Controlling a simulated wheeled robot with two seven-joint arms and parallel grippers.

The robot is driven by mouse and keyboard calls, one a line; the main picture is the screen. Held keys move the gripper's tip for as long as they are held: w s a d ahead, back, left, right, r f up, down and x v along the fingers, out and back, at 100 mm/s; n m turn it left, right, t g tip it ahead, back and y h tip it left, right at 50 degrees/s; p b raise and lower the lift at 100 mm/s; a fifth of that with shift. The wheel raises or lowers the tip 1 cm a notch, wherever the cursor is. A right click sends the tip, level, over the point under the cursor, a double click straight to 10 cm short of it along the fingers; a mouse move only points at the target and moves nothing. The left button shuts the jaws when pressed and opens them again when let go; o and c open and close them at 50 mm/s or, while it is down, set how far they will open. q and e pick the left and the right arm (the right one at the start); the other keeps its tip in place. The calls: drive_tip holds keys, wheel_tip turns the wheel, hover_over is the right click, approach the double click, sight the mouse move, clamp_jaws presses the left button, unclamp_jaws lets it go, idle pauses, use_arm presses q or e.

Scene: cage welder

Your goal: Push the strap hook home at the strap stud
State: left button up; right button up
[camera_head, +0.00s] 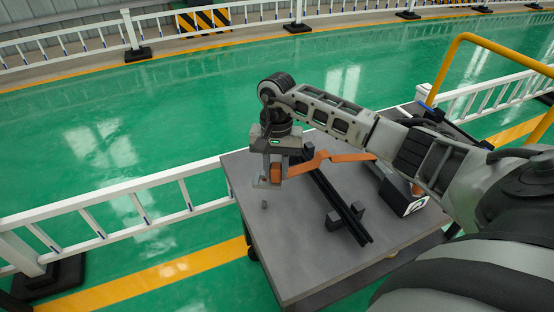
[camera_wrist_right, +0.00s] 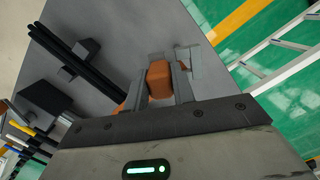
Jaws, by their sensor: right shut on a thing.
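My right gripper (camera_head: 268,180) points down over the left part of the grey table. It is shut on an orange block (camera_head: 276,172), which I take to be the strap hook at the end of the orange strap (camera_head: 345,157). The block also shows between the fingers in the right wrist view (camera_wrist_right: 159,78). The strap runs right from the gripper over the black rails. A small dark peg (camera_head: 264,204), likely the strap stud, stands on the table just below the gripper in the head view, apart from the block. Finger parts hide some of the block. My left gripper is out of view.
Two black rails (camera_head: 340,205) cross the grey table (camera_head: 300,262), with small black blocks (camera_head: 333,221) beside them. The table's near-left area is bare. A white railing (camera_head: 150,190) runs just beyond the left edge.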

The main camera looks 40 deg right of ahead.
sight(276, 184)
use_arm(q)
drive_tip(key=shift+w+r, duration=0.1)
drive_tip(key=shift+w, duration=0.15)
use_arm(e)
drive_tip(key=shift+f, duration=0.1)
drive_tip(key=shift+f+b, duration=0.45)
drive_tip(key=shift+b, duration=0.3)
wheel_tip(276, 184, down, 3)
drive_tip(key=shift+r+b, duration=0.2)
drive_tip(key=shift+b, duration=1.05)
wheel_tip(276, 184, down, 2)
drive_tip(key=shift+b, duration=0.9)
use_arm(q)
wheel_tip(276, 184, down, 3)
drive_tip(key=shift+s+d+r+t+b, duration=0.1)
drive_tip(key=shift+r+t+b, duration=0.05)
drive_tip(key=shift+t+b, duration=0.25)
use_arm(e)
drive_tip(key=shift+f, duration=0.4)
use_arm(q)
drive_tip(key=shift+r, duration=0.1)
use_arm(e)
drive_tip(key=shift+a, duration=0.1)
drive_tip(key=shift+f, duration=0.3)
